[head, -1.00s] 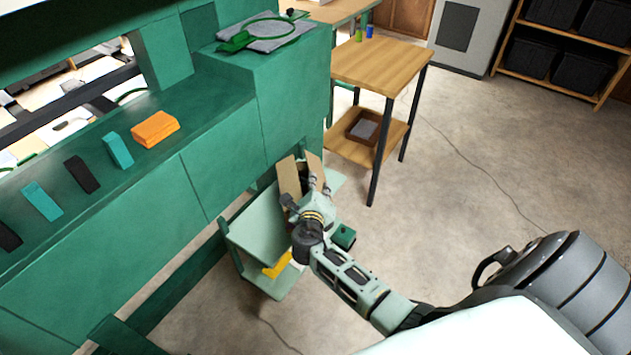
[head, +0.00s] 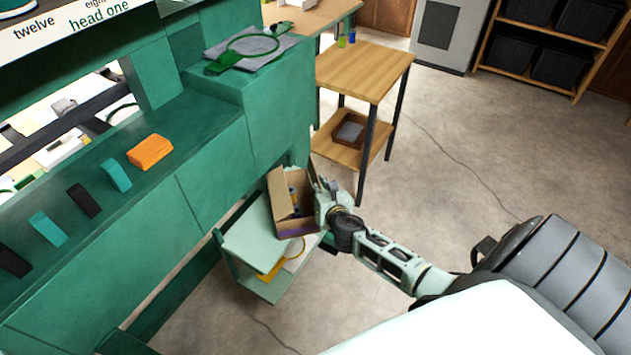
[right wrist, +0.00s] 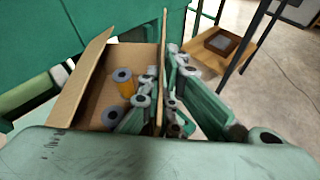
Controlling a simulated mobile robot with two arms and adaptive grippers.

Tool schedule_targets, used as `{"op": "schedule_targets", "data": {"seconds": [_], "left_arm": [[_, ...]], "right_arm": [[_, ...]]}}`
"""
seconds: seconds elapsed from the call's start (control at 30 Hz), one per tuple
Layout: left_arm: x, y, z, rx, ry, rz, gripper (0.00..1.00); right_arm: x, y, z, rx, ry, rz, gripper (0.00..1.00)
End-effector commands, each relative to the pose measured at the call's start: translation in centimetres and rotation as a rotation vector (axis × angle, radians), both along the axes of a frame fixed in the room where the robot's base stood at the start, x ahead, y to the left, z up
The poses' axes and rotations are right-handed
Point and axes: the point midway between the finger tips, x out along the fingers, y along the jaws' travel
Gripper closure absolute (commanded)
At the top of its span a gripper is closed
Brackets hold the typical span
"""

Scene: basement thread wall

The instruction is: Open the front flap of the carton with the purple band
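The brown carton (head: 281,196) stands on the green cart's top, with a purple band (head: 293,229) low on its near side. Its top is open, and several spools (right wrist: 123,82) stand inside. In the right wrist view a left flap (right wrist: 82,80) leans outward and another cardboard panel (right wrist: 162,70) stands upright, seen nearly edge-on. My right gripper (head: 326,188) is at the carton's right side; in the wrist view its fingers (right wrist: 160,85) lie on either side of that upright panel. Whether they press on it is unclear. My left gripper is out of view.
The pale green cart (head: 248,240) has a lower shelf with a yellow item (head: 270,271). A green wall counter (head: 120,235) rises beside it. A wooden side table (head: 363,70) stands behind to the right. The floor (head: 470,150) right of the cart is clear.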

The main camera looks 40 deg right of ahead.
Motion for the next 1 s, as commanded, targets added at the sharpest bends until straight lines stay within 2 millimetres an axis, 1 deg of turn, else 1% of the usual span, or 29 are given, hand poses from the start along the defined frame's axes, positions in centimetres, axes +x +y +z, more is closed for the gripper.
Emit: {"op": "schedule_targets", "data": {"seconds": [0.03, 0.2, 0.5, 0.73, 1.0], "left_arm": [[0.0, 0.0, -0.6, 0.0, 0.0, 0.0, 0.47], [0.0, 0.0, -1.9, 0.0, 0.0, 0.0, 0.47], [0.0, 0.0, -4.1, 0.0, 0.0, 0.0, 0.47], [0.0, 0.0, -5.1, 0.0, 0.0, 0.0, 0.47], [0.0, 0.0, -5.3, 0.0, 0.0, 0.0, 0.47]], "right_arm": [[-0.1, -0.4, -0.3, 0.039, -0.017, 0.0, 1.0], [-0.4, -1.0, -0.7, 0.182, -0.076, 0.0, 1.0], [-0.8, -1.9, -1.2, 0.376, -0.155, 0.0, 1.0], [-0.9, -2.2, -1.2, 0.461, -0.19, -0.001, 1.0], [-0.9, -2.3, -1.1, 0.494, -0.203, 0.0, 1.0]]}}
